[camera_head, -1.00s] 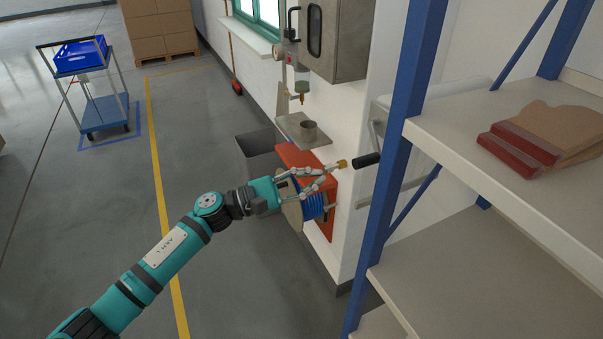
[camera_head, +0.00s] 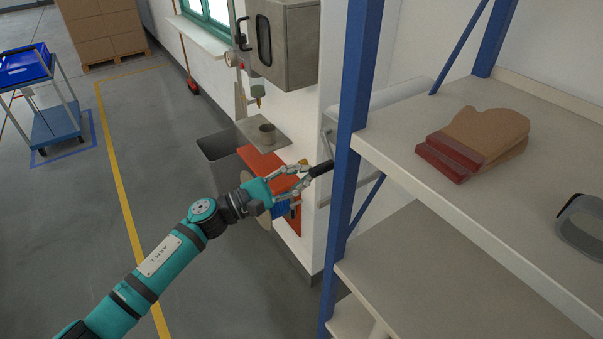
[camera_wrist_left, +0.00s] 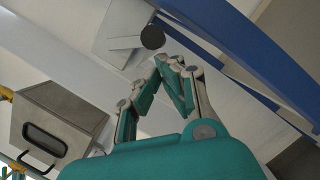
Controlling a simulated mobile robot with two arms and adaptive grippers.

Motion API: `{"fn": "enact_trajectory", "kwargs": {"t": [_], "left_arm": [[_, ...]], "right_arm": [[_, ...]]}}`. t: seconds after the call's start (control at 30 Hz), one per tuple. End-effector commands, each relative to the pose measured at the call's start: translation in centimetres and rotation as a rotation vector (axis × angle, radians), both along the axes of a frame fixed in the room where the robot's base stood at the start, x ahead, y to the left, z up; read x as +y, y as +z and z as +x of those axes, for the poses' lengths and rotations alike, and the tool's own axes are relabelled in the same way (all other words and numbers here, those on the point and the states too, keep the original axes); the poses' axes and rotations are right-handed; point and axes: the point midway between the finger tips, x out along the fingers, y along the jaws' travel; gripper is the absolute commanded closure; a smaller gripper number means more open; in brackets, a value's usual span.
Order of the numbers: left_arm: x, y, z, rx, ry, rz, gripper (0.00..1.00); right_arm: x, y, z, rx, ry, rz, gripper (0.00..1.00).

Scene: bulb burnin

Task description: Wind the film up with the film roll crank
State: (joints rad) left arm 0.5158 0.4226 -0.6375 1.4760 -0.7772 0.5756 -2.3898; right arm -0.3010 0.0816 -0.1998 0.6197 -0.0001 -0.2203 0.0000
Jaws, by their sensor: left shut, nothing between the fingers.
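The film roll crank shows its black handle (camera_head: 321,169) beside the blue shelf post, with its grey arm (camera_head: 327,140) behind it. A pale roll (camera_head: 400,101) lies behind the post on the wall side. My left gripper (camera_head: 303,173) is shut and empty, its tips right by the near end of the handle. In the left wrist view the handle's round dark end (camera_wrist_left: 152,37) is just past my left fingertips (camera_wrist_left: 176,68), with a pale crank arm (camera_wrist_left: 124,43) beside it. I cannot tell whether they touch. My right gripper is not in view.
A blue shelf post (camera_head: 351,120) stands close to the right of the crank. The shelf (camera_head: 400,150) holds oven mitts (camera_head: 478,140). A grey cabinet (camera_head: 285,45), an orange hose reel housing (camera_head: 262,162) and a grey bin (camera_head: 218,150) are near the wall.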

Motion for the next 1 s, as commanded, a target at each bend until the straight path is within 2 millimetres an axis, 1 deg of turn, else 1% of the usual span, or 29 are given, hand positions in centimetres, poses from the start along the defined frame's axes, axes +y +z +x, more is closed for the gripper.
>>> {"fn": "enact_trajectory", "kwargs": {"t": [1.0], "left_arm": [[-0.7,0.2,-1.0,0.120,-0.001,-0.090,1.00]], "right_arm": [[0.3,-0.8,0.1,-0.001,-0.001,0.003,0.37]]}}
